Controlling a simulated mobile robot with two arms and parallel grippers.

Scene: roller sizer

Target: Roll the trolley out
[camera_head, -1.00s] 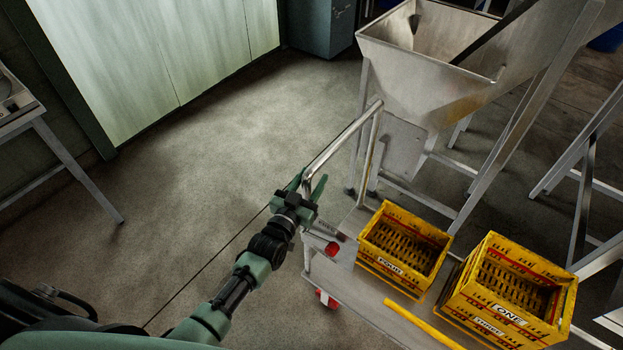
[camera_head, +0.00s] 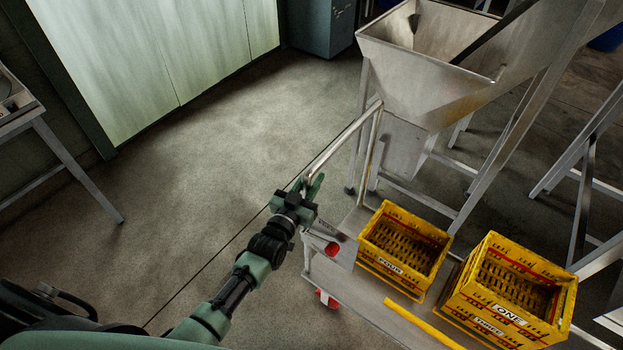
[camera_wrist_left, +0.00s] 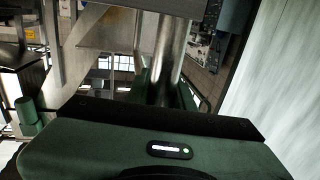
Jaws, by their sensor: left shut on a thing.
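The trolley (camera_head: 345,283) is a flat grey metal platform with a tubular push handle (camera_head: 345,140) at its left end and red-hubbed wheels. It stands beside and partly under the steel hopper. Yellow crates stand on its deck: one labelled FOUR (camera_head: 392,268) on the left, and a stack with ONE above THREE (camera_head: 508,315) on the right. My left gripper (camera_head: 309,188) is shut on the trolley handle near its bent corner. In the left wrist view the metal tube (camera_wrist_left: 168,55) runs between the fingers. My right gripper is not in view.
The steel hopper (camera_head: 430,60) and its slanted legs (camera_head: 520,125) stand close behind the trolley. A side table (camera_head: 38,125) stands at far left, and a grey cabinet (camera_head: 320,28) at the back. The concrete floor (camera_head: 215,150) left of the trolley is clear.

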